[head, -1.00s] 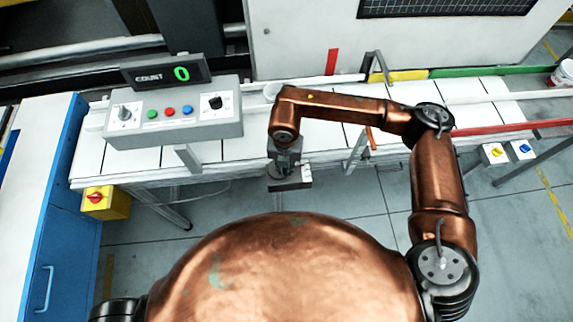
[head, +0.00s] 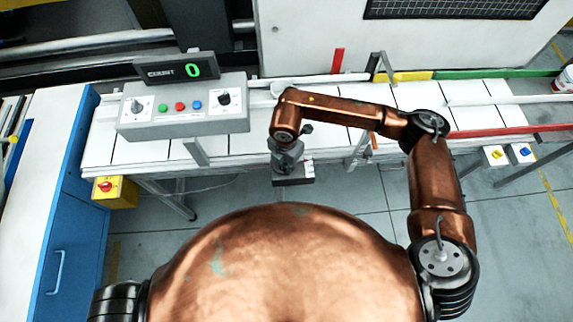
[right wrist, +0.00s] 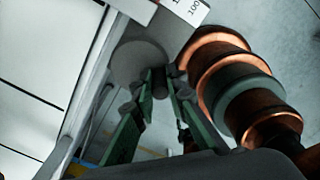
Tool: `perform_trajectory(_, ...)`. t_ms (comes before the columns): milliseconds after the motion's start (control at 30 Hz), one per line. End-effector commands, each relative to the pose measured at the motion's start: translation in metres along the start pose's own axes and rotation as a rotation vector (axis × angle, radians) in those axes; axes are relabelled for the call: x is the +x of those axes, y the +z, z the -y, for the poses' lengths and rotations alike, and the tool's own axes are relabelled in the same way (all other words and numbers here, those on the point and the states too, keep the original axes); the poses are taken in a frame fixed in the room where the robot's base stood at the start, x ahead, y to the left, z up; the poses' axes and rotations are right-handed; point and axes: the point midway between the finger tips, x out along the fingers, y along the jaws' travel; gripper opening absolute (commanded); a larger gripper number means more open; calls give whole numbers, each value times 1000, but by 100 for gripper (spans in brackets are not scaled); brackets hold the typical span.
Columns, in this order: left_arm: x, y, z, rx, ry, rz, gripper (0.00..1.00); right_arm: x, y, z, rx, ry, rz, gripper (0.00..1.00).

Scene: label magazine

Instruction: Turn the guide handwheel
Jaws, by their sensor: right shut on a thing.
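In the right wrist view a grey round disc (right wrist: 136,64), which looks like the guide handwheel, sits at the end of a grey body. The two dark green fingers of my right gripper (right wrist: 161,80) close in on a small dark part at the disc's lower right edge, apparently its handle knob. The tips cover much of that part. In the head view my right gripper (head: 287,158) is below the copper wrist at the table's front edge, and the handwheel cannot be made out clearly there. My left gripper is not in view.
A white scale label (right wrist: 187,10) is beside the disc. A grey control box (head: 183,107) with buttons and knobs stands left on the white conveyor. A yellow switch box (head: 115,191) hangs at the front left. A red rail (head: 492,132) runs at right.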

Motion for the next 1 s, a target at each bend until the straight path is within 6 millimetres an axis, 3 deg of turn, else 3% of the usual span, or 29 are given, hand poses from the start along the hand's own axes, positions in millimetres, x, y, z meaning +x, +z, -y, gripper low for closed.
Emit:
perform_trajectory(333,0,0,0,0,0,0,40,0,-2,-1,-1,3,-4,0)
perform_trajectory(367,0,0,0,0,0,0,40,0,-2,-1,-1,3,-4,15)
perform_trajectory(600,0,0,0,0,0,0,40,0,-1,0,-1,2,-2,30)
perform_trajectory(867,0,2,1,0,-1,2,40,-1,0,0,0,1,-1,30)
perform_trajectory(1000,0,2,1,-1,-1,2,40,-11,0,-1,-1,4,0,30)
